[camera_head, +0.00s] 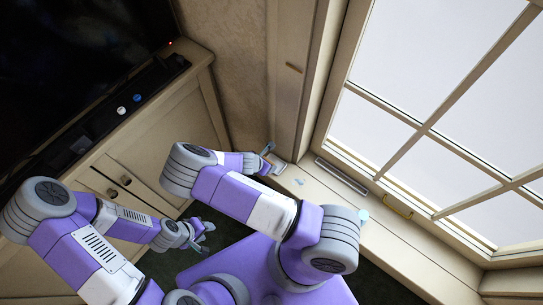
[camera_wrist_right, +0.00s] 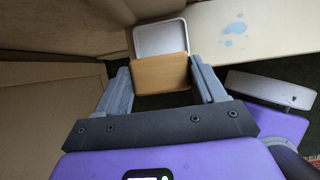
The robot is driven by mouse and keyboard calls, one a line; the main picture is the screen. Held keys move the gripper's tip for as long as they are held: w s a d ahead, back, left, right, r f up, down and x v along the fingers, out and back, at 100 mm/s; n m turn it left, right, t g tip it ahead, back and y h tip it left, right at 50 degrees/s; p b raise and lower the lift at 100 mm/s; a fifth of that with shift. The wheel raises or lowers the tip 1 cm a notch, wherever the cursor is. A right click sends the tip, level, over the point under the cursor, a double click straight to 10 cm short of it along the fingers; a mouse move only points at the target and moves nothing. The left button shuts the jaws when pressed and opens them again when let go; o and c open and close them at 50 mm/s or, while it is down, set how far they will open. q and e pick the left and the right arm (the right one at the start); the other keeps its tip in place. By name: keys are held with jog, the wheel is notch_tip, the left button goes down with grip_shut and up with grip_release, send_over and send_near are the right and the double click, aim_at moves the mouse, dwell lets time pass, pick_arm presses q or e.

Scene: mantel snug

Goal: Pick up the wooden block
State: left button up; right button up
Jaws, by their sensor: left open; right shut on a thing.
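The wooden block (camera_wrist_right: 161,74) is a flat-faced light brown piece between the two grey fingers of my right gripper (camera_wrist_right: 160,80) in the right wrist view. The gripper is shut on it, with one finger at each side. The block covers the near edge of a white tray-like thing (camera_wrist_right: 160,38); I cannot tell whether they touch. In the head view my right gripper (camera_head: 267,159) is small, at the left end of the window ledge, and the block is hard to make out. My left gripper (camera_head: 202,237) is open and empty, low beside the cabinet.
The window ledge (camera_head: 335,215) runs along the window and is mostly bare, with pale blue spots (camera_wrist_right: 234,28) on it in the wrist view. A cabinet (camera_head: 160,130) stands at the left under a dark screen (camera_head: 75,65). A white round thing (camera_head: 121,111) and a blue one (camera_head: 138,98) sit there.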

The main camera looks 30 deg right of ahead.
jog(key=s+a, duration=0.3)
jog(key=a, duration=0.4)
jog(key=s+a+p, duration=0.1)
jog(key=s+a, duration=0.1)
jog(key=a, duration=0.4)
jog(key=shift+s+a, duration=0.4)
